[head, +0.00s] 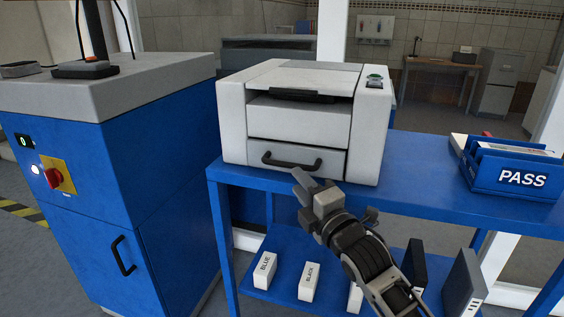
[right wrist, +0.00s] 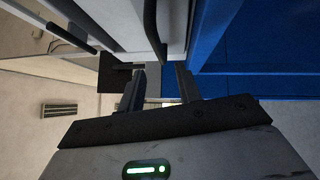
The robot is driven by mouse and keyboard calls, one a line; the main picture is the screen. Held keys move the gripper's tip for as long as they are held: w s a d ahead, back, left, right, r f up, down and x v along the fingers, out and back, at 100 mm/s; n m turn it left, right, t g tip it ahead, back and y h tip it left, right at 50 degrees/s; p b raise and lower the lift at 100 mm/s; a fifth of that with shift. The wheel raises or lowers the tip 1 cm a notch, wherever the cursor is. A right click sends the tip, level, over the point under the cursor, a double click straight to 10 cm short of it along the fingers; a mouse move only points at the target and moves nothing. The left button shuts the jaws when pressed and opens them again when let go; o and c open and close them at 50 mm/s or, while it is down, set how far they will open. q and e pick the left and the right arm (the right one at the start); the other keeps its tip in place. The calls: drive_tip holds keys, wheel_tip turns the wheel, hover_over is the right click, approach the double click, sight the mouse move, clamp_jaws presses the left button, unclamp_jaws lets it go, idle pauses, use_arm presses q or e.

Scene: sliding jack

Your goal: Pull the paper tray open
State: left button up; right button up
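The white printer (head: 236,120) stands on the blue table. Its paper tray (head: 330,162) is the lowest front panel and looks shut, about flush with the body. A dark curved handle (head: 290,165) is on the tray front. My right gripper (head: 302,185) is in front of the tray, just below and to the right of the handle's middle. In the right wrist view its two fingers (right wrist: 160,74) are apart with nothing between them. The handle (right wrist: 152,30) lies beyond the fingertips there, roughly in line with the gap. My left gripper is out of view.
A blue PASS bin (head: 520,180) with papers sits at the table's right. Labelled boxes (head: 265,270) and dark binders (head: 465,285) stand on the lower shelf. A blue cabinet (head: 110,190) is at the left.

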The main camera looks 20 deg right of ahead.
sight(284, 166)
drive_tip(key=x, duration=0.8)
drive_tip(key=shift+w+a, duration=0.1)
drive_tip(key=shift+w, duration=0.2)
clamp_jaws()
